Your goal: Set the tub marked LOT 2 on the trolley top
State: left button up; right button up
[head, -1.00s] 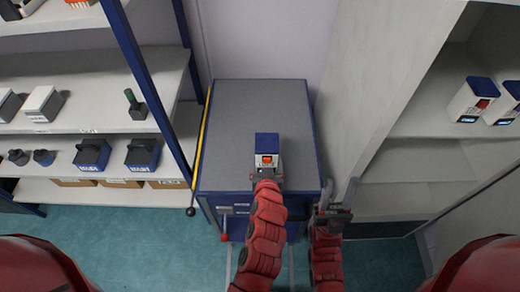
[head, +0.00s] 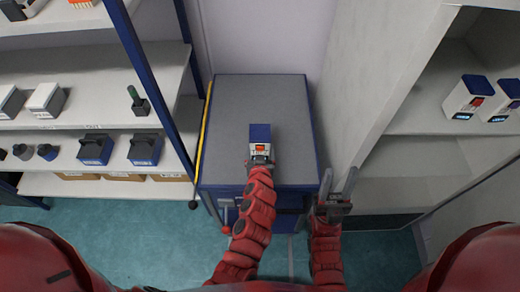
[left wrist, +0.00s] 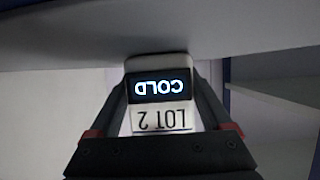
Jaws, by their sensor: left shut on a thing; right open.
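The tub marked LOT 2 (left wrist: 160,95) shows in the left wrist view with its label and a lit COLD display upside down. In the head view the same tub (head: 260,136) has a blue lid and is over the middle of the grey trolley top (head: 240,105). My left gripper (head: 261,162) is shut on the tub from the near side. The tub's base is at or very close to the grey surface; I cannot tell whether it touches. My right gripper (head: 338,190) is open and empty, beside the trolley's front right corner.
The trolley top is otherwise bare. Shelves at left hold several blue-and-black boxes (head: 95,149) and a green-handled item (head: 138,101). A white cabinet at right holds two similar tubs, one nearer the left (head: 467,98). A red-knobbed lever (head: 226,229) sticks out at the trolley's front.

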pick_arm(q)
jog(key=o, duration=1.2)
jog(key=shift+f, duration=0.15)
jog(key=shift+o, duration=1.3)
